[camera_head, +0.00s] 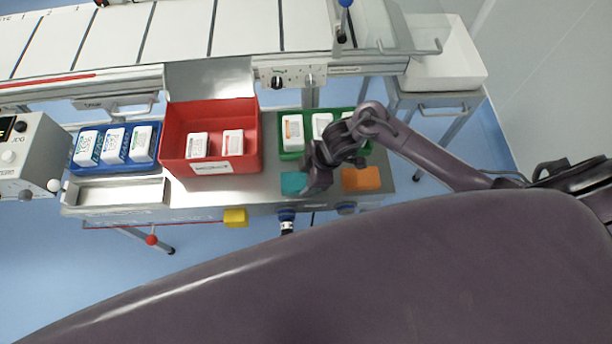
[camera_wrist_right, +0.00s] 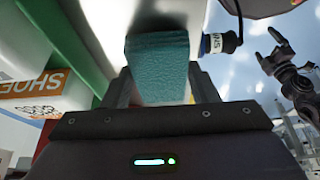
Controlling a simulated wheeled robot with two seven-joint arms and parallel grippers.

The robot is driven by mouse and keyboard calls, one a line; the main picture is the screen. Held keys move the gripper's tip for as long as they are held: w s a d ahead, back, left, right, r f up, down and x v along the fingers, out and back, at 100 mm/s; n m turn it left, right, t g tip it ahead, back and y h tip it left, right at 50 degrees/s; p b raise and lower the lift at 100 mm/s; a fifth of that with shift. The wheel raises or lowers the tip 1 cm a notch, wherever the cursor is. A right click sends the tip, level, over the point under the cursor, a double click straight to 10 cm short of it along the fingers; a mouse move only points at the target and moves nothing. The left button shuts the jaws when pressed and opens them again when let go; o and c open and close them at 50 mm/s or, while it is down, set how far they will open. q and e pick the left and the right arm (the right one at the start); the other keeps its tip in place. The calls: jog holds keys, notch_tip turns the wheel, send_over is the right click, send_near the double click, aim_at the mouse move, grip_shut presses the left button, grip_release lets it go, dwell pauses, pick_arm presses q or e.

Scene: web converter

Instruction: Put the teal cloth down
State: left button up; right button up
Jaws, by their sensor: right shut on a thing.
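The teal cloth (camera_head: 293,183) is a small folded block at the front edge of the grey table, just left of my right gripper (camera_head: 317,182). In the right wrist view the teal cloth (camera_wrist_right: 160,62) lies between the two fingers, and the right gripper (camera_wrist_right: 158,88) is shut on it. The cloth is at or close above the table; I cannot tell if it touches. My left gripper (camera_wrist_right: 270,48) shows small at the right of the wrist view, its fingertips apart and empty. It is not in the head view.
An orange cloth (camera_head: 361,179) lies right of my right gripper. A green bin (camera_head: 291,155) with white boxes stands behind it. A red bin (camera_head: 212,167) and a blue bin (camera_head: 113,167) stand to the left. A yellow block (camera_head: 235,217) is at the front edge.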

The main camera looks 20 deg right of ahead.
jog(key=o, duration=0.5)
jog(key=shift+f, duration=0.15)
jog(key=o, duration=0.4)
jog(key=shift+o, duration=0.2)
jog(key=shift+r, duration=0.25)
jog(key=p+v, duration=0.1)
jog(key=v, duration=1)
jog(key=shift+d+r, duration=0.25)
jog(key=shift+r, duration=0.1)
jog(key=shift+s, duration=0.1)
